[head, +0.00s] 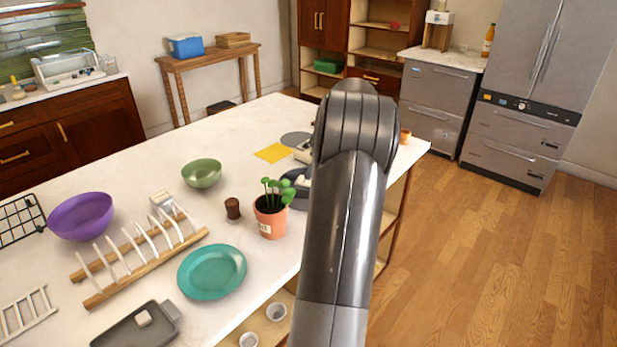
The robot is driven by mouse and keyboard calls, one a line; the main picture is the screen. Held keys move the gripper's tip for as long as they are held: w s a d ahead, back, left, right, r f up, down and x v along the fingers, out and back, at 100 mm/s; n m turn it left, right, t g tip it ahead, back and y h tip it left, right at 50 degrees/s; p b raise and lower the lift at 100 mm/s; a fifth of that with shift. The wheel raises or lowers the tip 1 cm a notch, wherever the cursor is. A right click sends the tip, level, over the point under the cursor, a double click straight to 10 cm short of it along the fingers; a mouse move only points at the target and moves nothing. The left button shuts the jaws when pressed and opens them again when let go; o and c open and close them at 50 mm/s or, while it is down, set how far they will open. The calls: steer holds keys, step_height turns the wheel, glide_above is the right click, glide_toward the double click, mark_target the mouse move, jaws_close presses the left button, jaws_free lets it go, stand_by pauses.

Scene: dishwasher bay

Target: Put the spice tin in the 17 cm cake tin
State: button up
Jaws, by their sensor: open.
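My arm fills the centre of the head view and hides my gripper. A dark round pan or tin (298,198) shows partly left of my arm on the white island; I cannot tell if it is the 17 cm cake tin. A pale object lies by its rim, partly hidden by my arm. A small dark brown cylinder (232,208) stands left of the potted plant; it may be the spice tin, but its label is too small to read.
The island (140,178) also holds a potted plant (270,218), teal plate (212,272), wooden rack (140,258), purple bowl (82,216), green bowl (201,174), grey tray (138,326), yellow sheet (274,153) and grey disc (295,139). Wooden floor (480,260) is clear at right.

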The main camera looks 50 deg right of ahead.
steer(key=w+a+r, duration=0.1)
steer(key=a+r, duration=0.4)
steer(key=a, duration=0.2)
steer(key=w+a+r, duration=0.2)
steer(key=a+r, duration=0.2)
steer(key=a, duration=0.4)
steer(key=s+a+r+m+h, duration=0.1)
steer(key=s+a+r, duration=0.1)
steer(key=a, duration=0.6)
steer(key=s+a+r+m+h, duration=0.1)
steer(key=a+r, duration=0.1)
steer(key=a, duration=0.7)
steer(key=s+a+f+m, duration=0.1)
steer(key=s+a+f, duration=0.1)
steer(key=s+a, duration=0.6)
steer(key=s+a+f+m+t, duration=0.1)
steer(key=s+a+f, duration=0.1)
steer(key=s+a, duration=0.7)
steer(key=shift+a+f, duration=0.4)
steer(key=shift+a, duration=0.2)
